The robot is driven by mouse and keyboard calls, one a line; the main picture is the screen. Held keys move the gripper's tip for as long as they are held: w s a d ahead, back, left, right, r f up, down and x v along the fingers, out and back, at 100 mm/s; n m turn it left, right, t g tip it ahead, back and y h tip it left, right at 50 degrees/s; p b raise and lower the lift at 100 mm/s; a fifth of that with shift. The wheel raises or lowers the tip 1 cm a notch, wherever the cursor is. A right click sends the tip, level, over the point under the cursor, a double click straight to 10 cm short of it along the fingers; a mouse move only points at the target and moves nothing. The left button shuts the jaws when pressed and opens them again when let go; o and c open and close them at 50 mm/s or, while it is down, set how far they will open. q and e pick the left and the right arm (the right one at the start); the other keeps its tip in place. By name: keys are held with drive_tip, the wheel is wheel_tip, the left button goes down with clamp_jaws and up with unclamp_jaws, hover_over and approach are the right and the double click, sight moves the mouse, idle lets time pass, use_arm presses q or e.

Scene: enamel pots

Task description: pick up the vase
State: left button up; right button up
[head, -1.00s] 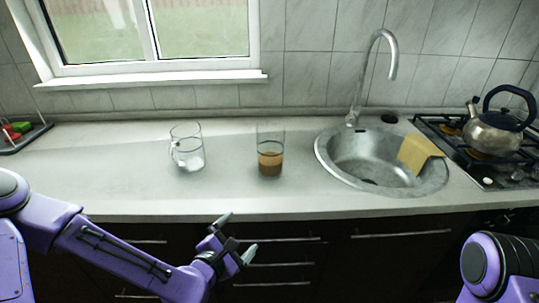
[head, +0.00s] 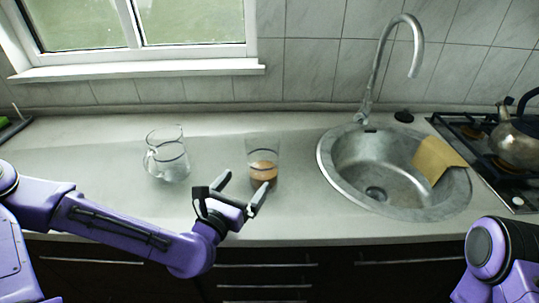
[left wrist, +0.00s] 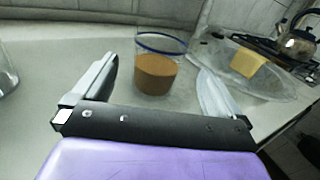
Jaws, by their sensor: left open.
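No object is plainly a vase; the closest is a clear, straight-sided glass vessel (head: 263,155) with brown contents, standing upright on the counter. It also shows in the left wrist view (left wrist: 157,76), ahead of and between the two fingers. A clear glass jug (head: 167,158) with a handle stands to its left. My left gripper (head: 245,187) is open and empty, just in front of the vessel at the counter's front side. One fingertip overlaps the vessel's lower part in the head view; I cannot tell whether they touch. My right gripper is out of view.
The counter (head: 90,165) is clear left of the jug. A round metal sink (head: 330,168) with a tall faucet (head: 372,80) lies to the right, with a yellow cloth or sponge (head: 436,158) on its edge. A kettle (head: 515,145) stands on the stove.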

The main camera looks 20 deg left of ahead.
sight(263, 159)
use_arm(q)
drive_tip(key=w, duration=0.1)
drive_tip(key=w+b, duration=0.1)
drive_tip(key=shift+w+f+b, duration=0.2)
drive_tip(key=shift+w+b, duration=0.1)
drive_tip(key=w+p, duration=0.1)
drive_tip(key=w, duration=0.1)
drive_tip(key=w+d+p, duration=0.1)
drive_tip(key=w, duration=0.2)
drive_tip(key=w+d, duration=0.1)
drive_tip(key=w, duration=0.1)
drive_tip(key=shift+w+r+p, duration=0.2)
drive_tip(key=shift+r+p, duration=0.15)
drive_tip(key=shift+p, duration=0.05)
drive_tip(key=shift+w, duration=0.25)
drive_tip(key=shift+f, duration=0.1)
drive_tip(key=c, duration=0.9)
drive_tip(key=shift+c, duration=1.4)
drive_tip(key=shift+r, duration=0.2)
